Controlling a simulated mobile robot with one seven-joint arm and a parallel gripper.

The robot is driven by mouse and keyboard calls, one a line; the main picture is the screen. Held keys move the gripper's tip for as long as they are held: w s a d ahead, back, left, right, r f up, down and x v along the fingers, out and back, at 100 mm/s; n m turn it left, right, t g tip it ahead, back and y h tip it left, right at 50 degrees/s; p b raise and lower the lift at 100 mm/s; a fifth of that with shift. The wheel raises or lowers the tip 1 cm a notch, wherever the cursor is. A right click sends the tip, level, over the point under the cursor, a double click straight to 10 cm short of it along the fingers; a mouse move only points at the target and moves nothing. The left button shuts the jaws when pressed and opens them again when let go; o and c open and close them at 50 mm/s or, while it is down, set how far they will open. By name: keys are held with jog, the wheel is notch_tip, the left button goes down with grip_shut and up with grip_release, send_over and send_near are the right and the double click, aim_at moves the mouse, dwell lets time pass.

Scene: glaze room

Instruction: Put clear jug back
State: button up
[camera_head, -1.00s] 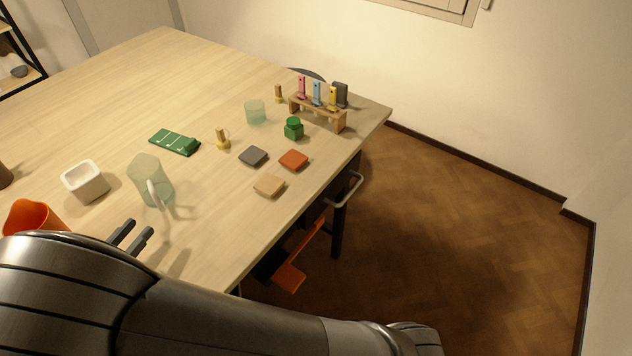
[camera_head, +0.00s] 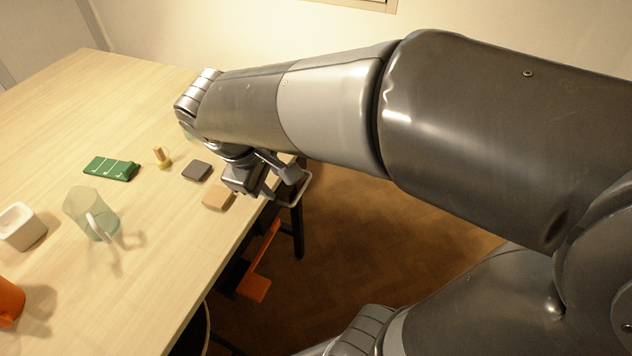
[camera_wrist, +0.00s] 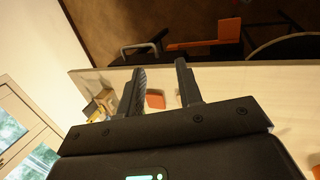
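The clear jug (camera_head: 82,208), greenish and see-through with a pale handle on its right side, stands upright on the light wood table (camera_head: 60,110) in the head view. I cannot make it out in the wrist view. My gripper (camera_head: 272,180) is at the table's right edge, near the tan tile and well to the right of the jug. In the wrist view my gripper (camera_wrist: 161,76) has its two fingers apart with nothing between them.
A white pot (camera_head: 22,228) and an orange vessel (camera_head: 8,300) stand left of the jug. My arm hides the table's far right corner.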

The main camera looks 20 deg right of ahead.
jog(key=s+d+r+m+t+y, duration=0.3)
jog(key=s+d+m, duration=0.3)
jog(key=m, duration=0.3)
jog(key=shift+s+r+t, duration=0.15)
jog(key=shift+s+t, duration=0.15)
jog(key=shift+s, duration=0.3)
